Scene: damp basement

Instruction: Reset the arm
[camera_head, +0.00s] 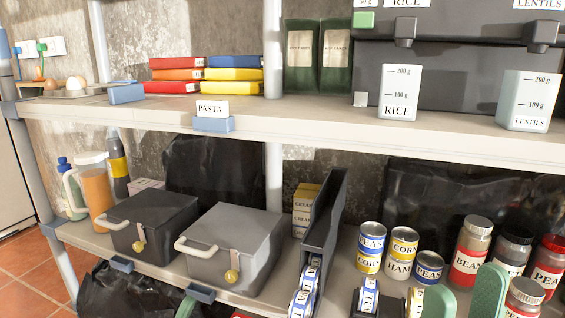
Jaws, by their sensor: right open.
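My right gripper (465,288) is at the bottom right edge of the head view. Its two green fingers point up and stand apart, with nothing held between them. The fingers appear in front of the lower shelf (345,270), near the cans and jars, and cover part of them. The rest of the right arm is out of view. I cannot make out my left gripper.
Lower shelf: two lidded boxes (233,245), a dark can rack (325,225), cans (403,247) and jars (472,250). Upper shelf: colored packets (235,75), a RICE cup (399,95) and a LENTILS cup (528,100). The upper shelf's front edge (330,142) overhangs.

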